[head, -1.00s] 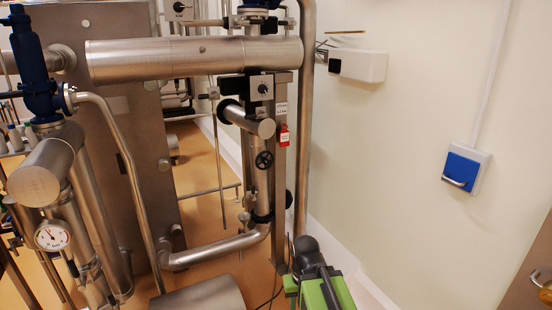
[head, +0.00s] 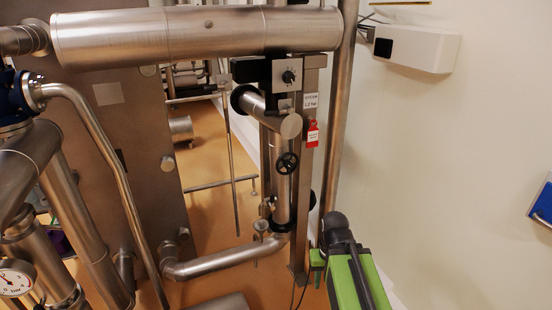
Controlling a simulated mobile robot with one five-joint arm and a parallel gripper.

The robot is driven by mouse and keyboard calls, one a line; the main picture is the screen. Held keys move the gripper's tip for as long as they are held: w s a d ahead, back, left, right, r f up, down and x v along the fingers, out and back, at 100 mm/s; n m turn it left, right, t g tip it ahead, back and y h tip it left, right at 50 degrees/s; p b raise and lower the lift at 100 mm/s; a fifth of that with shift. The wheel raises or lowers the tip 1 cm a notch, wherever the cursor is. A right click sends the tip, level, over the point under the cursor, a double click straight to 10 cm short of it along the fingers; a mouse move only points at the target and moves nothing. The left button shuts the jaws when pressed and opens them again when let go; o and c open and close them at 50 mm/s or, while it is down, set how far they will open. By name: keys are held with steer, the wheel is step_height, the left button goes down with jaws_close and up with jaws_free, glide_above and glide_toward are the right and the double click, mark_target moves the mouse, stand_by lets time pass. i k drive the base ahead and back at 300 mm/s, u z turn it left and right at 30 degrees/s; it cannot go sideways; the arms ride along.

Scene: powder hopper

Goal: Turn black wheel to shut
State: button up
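The black wheel (head: 287,163) is a small spoked handwheel on the upright steel pipe, right of the middle in the head view. It faces me and nothing covers it. Part of my green and black arm shows at the lower right, below and to the right of the wheel and apart from it. I cannot make out my gripper's fingers in this view.
A red tag (head: 312,134) hangs right of the wheel, and a switch box (head: 287,77) sits above it. A thick horizontal pipe (head: 200,37) crosses the top. A tall pipe (head: 340,120) stands to the right. A lower pipe (head: 215,263) runs left. Open wall lies at right.

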mark_target(288, 164)
steer(key=u, duration=0.55)
steer(key=i, duration=0.9)
steer(key=u, duration=0.75)
